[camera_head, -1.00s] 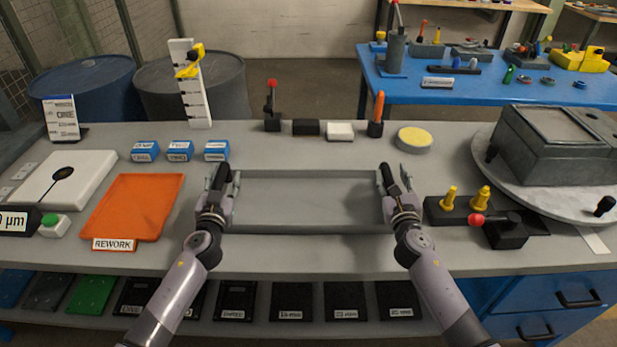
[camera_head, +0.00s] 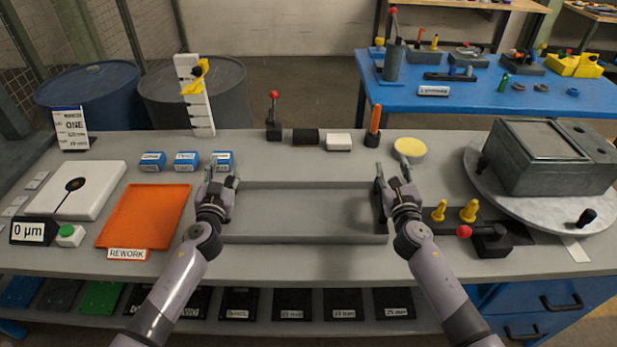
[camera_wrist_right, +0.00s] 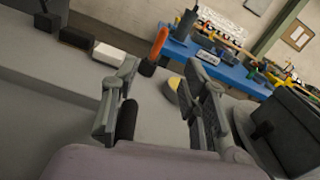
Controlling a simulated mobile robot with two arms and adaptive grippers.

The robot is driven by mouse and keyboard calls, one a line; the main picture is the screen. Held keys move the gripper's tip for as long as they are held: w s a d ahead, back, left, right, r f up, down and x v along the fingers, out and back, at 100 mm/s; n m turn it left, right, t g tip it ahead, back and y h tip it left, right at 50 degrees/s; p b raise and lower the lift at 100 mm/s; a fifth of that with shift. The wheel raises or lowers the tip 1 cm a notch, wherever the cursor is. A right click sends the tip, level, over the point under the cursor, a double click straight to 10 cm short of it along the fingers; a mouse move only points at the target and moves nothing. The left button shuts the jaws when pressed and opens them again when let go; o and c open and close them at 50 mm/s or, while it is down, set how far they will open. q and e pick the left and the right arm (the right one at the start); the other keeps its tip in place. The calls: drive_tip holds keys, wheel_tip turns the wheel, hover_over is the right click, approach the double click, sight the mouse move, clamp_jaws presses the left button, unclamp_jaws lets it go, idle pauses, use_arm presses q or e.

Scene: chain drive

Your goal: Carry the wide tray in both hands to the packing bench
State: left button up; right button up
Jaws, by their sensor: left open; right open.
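The wide grey tray (camera_head: 300,238) lies on the grey workbench in the middle of the head view, its long side facing me. A dark handle (camera_head: 378,206) shows at its right end. My left gripper (camera_head: 222,176) is open at the tray's left end, fingers pointing away from me. My right gripper (camera_head: 393,172) is open at the right end. In the right wrist view its two fingers (camera_wrist_right: 162,105) stand apart, with a dark rounded piece beside the left finger. I cannot tell whether either gripper touches the tray. No bench is clearly marked as the packing bench.
An orange REWORK tray (camera_head: 145,217) lies to the left. Yellow pegs and a red-knobbed lever (camera_head: 485,238) stand close by on the right, before a turntable with a grey box (camera_head: 550,158). Small blocks line the back. A blue table (camera_head: 470,98) stands behind, across a floor gap.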

use_arm(q)
drive_tip(key=shift+r+p, duration=0.45)
drive_tip(key=shift+r, duration=0.5)
use_arm(e)
drive_tip(key=shift+s+r, duration=0.1)
drive_tip(key=shift+r, duration=0.85)
drive_tip(key=s+f, duration=0.1)
drive_tip(key=s, duration=1)
drive_tip(key=shift+s, duration=0.4)
